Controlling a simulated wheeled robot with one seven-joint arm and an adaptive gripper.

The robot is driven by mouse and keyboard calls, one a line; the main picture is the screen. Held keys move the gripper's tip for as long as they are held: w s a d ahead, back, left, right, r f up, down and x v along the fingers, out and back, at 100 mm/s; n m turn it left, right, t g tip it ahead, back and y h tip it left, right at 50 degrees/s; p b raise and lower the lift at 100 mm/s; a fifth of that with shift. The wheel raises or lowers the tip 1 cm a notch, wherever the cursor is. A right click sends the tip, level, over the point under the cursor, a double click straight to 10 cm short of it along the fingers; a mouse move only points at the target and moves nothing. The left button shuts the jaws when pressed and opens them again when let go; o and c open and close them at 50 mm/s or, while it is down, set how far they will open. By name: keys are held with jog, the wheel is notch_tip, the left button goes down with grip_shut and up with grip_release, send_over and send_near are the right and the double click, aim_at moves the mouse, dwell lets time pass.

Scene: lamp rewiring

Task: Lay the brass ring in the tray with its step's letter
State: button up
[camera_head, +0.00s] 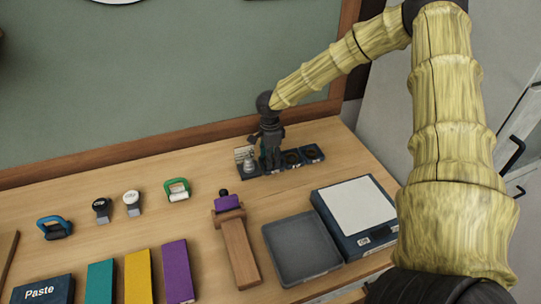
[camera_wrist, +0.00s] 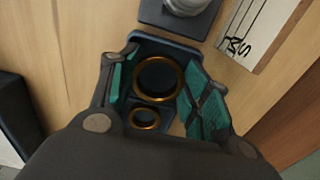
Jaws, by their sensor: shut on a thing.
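My gripper (camera_head: 271,150) points down over a row of small dark blue holders (camera_head: 250,174) near the back of the bench. In the wrist view its teal-padded fingers (camera_wrist: 160,80) stand on either side of a larger brass ring (camera_wrist: 160,58), and the gripper is shut on it. The ring lies close to a dark holder below it; I cannot tell whether it touches. A smaller brass ring (camera_wrist: 144,108) sits in the neighbouring holder. A white card with dark handwriting (camera_wrist: 250,35) lies beside the row; its letters are only partly readable.
A silver stepped part (camera_head: 249,162) stands at the row's left end.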

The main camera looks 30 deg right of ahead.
jog(key=shift+s+f, duration=0.25)
jog(key=shift+f, duration=0.3)
jog(key=o, duration=1)
jog(key=shift+f, duration=0.15)
jog(key=shift+o, duration=0.3)
jog(key=shift+w+f, duration=0.15)
jog(key=shift+r, duration=0.2)
jog(key=shift+w+r, duration=0.3)
jog(key=shift+r, duration=0.55)
notch_tip(320, 180, up, 12)
jog(key=b, duration=0.2)
jog(key=shift+s+f+b, duration=0.2)
jog(key=shift+b, duration=0.2)
